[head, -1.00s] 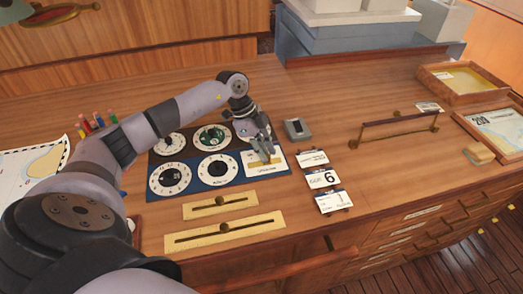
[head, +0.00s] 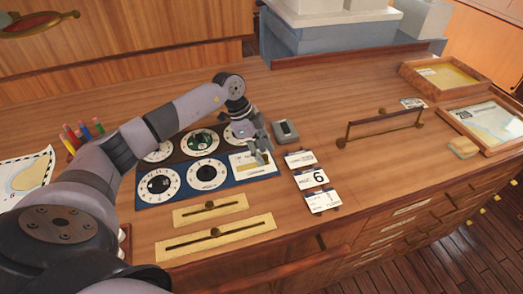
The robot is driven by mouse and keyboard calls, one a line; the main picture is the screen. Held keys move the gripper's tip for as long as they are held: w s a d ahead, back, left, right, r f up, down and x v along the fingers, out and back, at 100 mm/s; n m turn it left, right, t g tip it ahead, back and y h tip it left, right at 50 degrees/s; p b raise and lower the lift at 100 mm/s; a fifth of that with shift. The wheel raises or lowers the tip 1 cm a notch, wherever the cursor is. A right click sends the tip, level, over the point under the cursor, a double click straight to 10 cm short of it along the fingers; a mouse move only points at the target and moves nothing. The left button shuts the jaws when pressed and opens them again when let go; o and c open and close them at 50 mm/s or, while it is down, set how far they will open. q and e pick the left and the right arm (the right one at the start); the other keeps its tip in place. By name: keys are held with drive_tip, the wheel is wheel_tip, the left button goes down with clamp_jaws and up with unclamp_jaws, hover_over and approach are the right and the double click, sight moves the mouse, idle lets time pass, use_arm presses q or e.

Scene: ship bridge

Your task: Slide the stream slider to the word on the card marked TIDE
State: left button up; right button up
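A blue panel (head: 158,202) holds two white dials and, at its right end, a white plate (head: 262,170) with a brass strip; the lettering is too small to read. My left gripper (head: 262,154) is just above this plate and hides its upper right part. Its fingers point down, with nothing visible held; their gap is unclear. Two brass slider plates lie in front, a shorter one (head: 186,215) and a longer one (head: 178,246), each with a dark knob. Three white cards, upper (head: 300,158), middle (head: 311,178) and lower (head: 322,200), lie to the right; no TIDE mark is readable. My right gripper is out of view.
A dark panel with more dials lies behind the blue one. A small grey box (head: 286,131) stands right of my gripper. A raised brass-ended rail (head: 385,123) and wooden trays (head: 445,82) are farther right. Pencils (head: 83,132) stand left.

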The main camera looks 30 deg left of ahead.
use_arm(q)
drive_tip(key=v, duration=1.2)
idle(0.3)
